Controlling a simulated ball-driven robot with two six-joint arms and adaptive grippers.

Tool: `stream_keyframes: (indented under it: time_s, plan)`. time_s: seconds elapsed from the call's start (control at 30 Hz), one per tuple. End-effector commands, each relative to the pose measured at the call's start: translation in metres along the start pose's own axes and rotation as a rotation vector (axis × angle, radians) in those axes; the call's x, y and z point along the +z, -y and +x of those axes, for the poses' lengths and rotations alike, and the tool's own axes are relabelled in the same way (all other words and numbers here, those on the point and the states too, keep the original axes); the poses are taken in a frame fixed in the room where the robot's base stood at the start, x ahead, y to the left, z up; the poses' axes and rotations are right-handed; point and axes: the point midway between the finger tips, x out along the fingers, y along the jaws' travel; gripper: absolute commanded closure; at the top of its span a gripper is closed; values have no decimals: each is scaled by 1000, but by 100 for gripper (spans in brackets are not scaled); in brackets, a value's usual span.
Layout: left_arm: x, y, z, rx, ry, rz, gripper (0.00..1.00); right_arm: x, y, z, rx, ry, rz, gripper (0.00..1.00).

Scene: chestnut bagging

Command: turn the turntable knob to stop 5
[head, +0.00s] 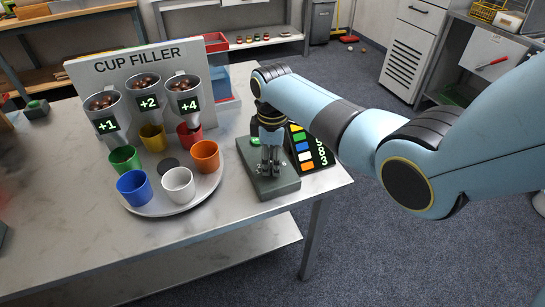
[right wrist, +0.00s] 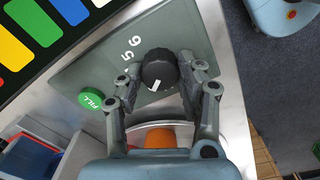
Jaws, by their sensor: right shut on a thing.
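The black turntable knob (right wrist: 160,68) sits on the grey-green control box (head: 262,188). My right gripper (head: 270,172) comes down over the box, and its two fingers are shut on the knob from both sides in the right wrist view (right wrist: 160,76). The knob's white mark is on its lower edge there, pointing down and slightly left. The digits 5 and 6 show at the knob's upper left; other digits are not visible. The round turntable (head: 150,210) carries several coloured cups, with the red one (head: 189,138) under the +4 funnel. My left gripper is out of view.
A green FILL button (right wrist: 92,98) is on the box beside my finger. A black board with colour patches and numbers (head: 318,152) stands behind the box. The CUP FILLER panel (head: 140,62) holds three chestnut funnels. The table front (head: 70,250) is clear.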

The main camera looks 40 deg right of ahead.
Motion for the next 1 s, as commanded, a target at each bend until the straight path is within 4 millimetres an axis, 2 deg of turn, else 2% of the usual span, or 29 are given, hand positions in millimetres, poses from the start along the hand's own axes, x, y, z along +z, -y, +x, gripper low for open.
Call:
stream_keyframes:
  time_s: [0.4, 1.0]
  plan:
    - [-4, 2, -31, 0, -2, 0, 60, -1, 0, -3, -3, 7, 359, 95]
    - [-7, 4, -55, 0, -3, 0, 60, -1, -1, -2, -1, 18, 929, 95]
